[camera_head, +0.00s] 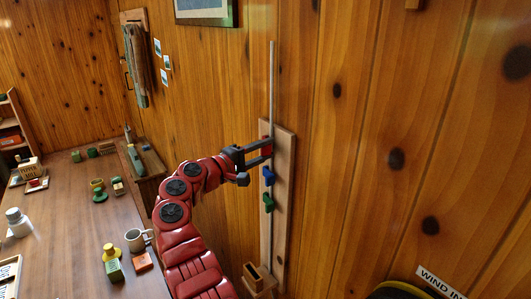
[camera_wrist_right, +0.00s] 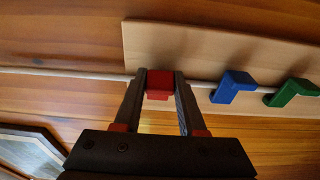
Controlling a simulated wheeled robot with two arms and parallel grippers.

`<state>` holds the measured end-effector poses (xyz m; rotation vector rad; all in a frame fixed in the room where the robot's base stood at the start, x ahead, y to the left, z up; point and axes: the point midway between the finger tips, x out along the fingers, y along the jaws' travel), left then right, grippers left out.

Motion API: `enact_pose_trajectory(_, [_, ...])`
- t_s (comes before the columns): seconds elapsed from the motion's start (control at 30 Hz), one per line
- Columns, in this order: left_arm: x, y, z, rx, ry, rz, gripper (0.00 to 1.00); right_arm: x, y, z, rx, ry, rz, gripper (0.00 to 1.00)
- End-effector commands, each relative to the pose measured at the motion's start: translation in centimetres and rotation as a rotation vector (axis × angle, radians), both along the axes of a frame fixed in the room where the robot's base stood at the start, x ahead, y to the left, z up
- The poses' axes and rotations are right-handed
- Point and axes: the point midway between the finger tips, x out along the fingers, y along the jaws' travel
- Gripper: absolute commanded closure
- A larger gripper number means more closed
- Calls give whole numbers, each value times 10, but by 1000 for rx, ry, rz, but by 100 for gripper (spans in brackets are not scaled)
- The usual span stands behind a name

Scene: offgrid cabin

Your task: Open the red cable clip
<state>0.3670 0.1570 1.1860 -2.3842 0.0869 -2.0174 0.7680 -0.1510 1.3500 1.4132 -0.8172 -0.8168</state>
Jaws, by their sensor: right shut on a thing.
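The red cable clip (camera_wrist_right: 159,82) sits on the pale cable along the wooden board, between my right gripper's fingers. My right gripper (camera_wrist_right: 160,88) is shut on it, with one finger at each side. In the head view, the right gripper (camera_head: 268,147) reaches the upper part of the board (camera_head: 283,200) and mostly hides the red clip. A blue clip (camera_head: 268,176) and a green clip (camera_head: 268,203) sit below it on the same cable (camera_head: 271,85). I cannot tell whether the red clip is open or closed. My left gripper is not in view.
A small wooden box (camera_head: 257,278) is at the foot of the board. A wooden table (camera_head: 70,225) at left holds a mug (camera_head: 135,240), a white jar (camera_head: 18,222) and several small coloured items. A framed picture (camera_head: 207,10) hangs above.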

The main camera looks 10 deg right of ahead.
Motion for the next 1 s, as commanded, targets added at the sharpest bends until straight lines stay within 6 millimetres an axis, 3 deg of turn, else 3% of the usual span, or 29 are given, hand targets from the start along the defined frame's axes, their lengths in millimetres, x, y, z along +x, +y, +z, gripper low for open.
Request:
enact_pose_trajectory(0.13, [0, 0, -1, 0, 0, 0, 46, 0, 2, -6, 4, 9, 2, 100])
enact_pose_trajectory(0.17, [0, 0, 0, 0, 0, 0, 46, 0, 2, -6, 4, 9, 2, 55])
enact_pose_trajectory(0.3, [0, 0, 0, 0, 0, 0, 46, 0, 2, -4, 2, 6, 3, 30])
enact_pose_trajectory(0.67, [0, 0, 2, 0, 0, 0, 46, -1, 4, 0, 0, 1, 5, 30])
enact_pose_trajectory(0.87, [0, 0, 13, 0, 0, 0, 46, -16, 32, 1, -3, 4, 9, 30])
enact_pose_trajectory(1.0, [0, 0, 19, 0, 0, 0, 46, -35, 65, 2, 0, 2, 10, 30])
